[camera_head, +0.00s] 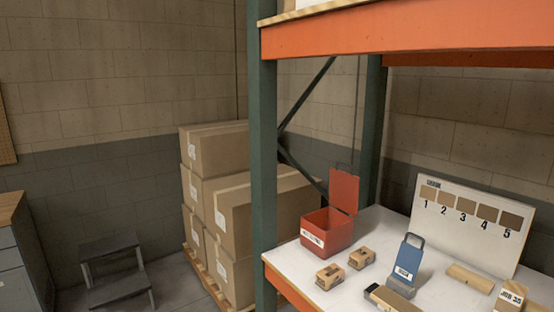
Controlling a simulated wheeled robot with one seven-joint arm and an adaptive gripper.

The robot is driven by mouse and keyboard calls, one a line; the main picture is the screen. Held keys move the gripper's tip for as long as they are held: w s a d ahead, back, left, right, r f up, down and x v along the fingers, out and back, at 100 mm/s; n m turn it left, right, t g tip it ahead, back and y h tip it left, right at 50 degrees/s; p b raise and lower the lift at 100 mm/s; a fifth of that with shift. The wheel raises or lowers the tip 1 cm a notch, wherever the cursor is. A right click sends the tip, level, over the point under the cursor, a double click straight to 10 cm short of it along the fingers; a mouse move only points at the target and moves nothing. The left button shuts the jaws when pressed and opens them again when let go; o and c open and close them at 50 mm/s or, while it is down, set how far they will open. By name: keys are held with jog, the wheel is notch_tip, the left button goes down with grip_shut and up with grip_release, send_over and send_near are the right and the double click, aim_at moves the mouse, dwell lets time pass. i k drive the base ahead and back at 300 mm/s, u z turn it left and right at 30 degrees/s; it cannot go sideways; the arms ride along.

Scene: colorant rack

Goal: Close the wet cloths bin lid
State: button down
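A red bin (326,231) with a white label on its front stands at the left end of the white rack shelf. Its label is too small to read clearly. Its red lid (344,191) is open and stands nearly upright at the back right of the bin, with a thin handle at its top. My gripper is not in view.
Stacked cartons (220,152) and a step stool (112,272) stand left.

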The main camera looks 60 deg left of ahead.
aim_at(344, 186)
jog(key=u, duration=1.7)
